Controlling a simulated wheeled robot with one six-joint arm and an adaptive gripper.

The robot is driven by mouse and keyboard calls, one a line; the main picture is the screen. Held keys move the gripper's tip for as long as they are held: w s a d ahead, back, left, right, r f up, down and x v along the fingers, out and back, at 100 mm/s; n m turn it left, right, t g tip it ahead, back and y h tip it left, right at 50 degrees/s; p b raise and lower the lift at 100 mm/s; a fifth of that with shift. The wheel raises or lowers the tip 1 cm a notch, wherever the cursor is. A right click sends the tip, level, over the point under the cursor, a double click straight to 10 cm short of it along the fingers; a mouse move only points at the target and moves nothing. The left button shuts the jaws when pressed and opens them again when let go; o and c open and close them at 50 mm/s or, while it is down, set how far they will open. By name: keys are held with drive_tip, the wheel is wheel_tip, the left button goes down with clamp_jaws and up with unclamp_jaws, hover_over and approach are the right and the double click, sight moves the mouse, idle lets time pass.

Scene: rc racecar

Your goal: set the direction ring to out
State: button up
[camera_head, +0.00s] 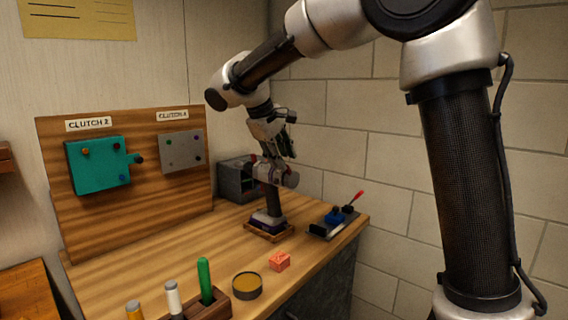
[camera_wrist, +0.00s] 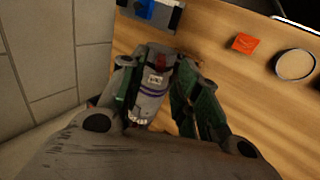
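A grey power driver (camera_head: 274,203) with a dark handle and red marks on its head stands upright on a small wooden base (camera_head: 268,235) on the bench. My gripper (camera_head: 277,155) reaches down to its head from above. In the wrist view the driver's body (camera_wrist: 150,97) shows a purple band and a small white label, too small to read. My gripper's fingers (camera_wrist: 156,88) are spread, one on each side of the body. Contact with the body cannot be made out. No separate direction ring or its setting can be told.
A panel (camera_head: 150,225) with a teal box (camera_head: 97,165) under "CLUTCH 2" and a grey box (camera_head: 182,152) stands behind left. A dark box (camera_head: 236,180) is behind the driver. An orange block (camera_head: 279,261), a round tin (camera_head: 247,285) and a tray with a blue part (camera_head: 334,216) are nearby.

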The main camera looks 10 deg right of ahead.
drive_tip(key=v, duration=0.9)
drive_tip(key=s+f+g+y, duration=0.15)
drive_tip(key=s+f, duration=0.25)
drive_tip(key=f, duration=0.4)
drive_tip(key=s+d+f+m+t+y, duration=0.1)
drive_tip(key=s+d+f+m, duration=0.2)
drive_tip(key=s+d, duration=0.8)
drive_tip(key=s+d+f+m+t+y, duration=0.1)
drive_tip(key=s+d+f+m+y, duration=0.1)
drive_tip(key=s+d, duration=0.9)
drive_tip(key=s+f+m, duration=0.1)
drive_tip(key=s+m, duration=0.1)
drive_tip(key=shift+s+d+f, duration=0.25)
drive_tip(key=shift+s, duration=0.15)
